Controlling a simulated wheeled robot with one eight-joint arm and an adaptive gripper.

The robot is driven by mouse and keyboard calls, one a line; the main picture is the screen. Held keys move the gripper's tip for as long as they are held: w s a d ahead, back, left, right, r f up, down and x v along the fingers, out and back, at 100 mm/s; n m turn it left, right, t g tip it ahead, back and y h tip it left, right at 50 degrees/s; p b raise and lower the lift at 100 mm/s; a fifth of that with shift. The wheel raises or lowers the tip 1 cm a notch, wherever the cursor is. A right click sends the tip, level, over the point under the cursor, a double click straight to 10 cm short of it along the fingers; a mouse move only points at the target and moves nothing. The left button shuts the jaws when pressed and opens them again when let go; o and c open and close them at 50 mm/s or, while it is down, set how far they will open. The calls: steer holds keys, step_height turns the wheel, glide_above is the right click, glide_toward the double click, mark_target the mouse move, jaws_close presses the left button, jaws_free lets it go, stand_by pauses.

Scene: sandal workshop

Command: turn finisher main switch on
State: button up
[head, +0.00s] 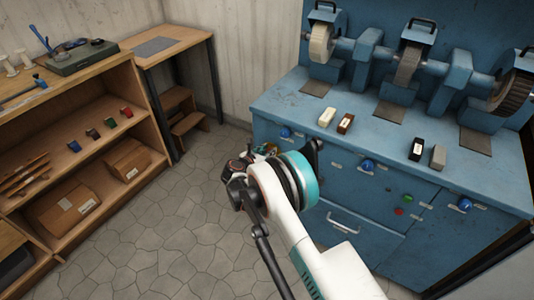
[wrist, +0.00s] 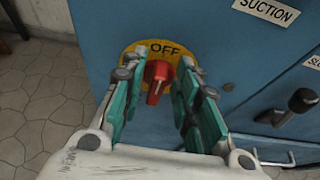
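The main switch is a red rotary knob (wrist: 158,80) on a round yellow plate (wrist: 140,50) marked OFF, on the blue finisher cabinet's face in the wrist view. The knob's pointer end is toward the bottom of the picture, leaning slightly left. My gripper (wrist: 158,92) is open, with one teal finger on each side of the knob. Gaps show between the fingers and the knob, so it is not clamped. The fingers cover the plate's lower sides. In the head view my arm hides most of the switch area on the blue finisher (head: 375,215).
A SUCTION label (wrist: 268,10) and a black handle (wrist: 292,106) sit right of the switch. Blue knobs (head: 367,166), a green button (head: 408,198) and a red button (head: 399,211) are on the finisher front. A wooden shelf (head: 145,95) stands left; the floor between is clear.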

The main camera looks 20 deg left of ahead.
jaws_close()
steer(key=m+y, duration=0.1)
steer(key=m, duration=0.1)
steer(key=d+m+t+y, duration=0.1)
steer(key=m+y, duration=0.1)
steer(key=d+f+m+t+y, duration=0.1)
steer(key=m, duration=0.2)
steer(key=shift+s+d, duration=0.1)
steer(key=shift+s, duration=0.15)
stand_by(0.4)
stand_by(0.3)
steer(key=shift+o, duration=2)
jaws_free()
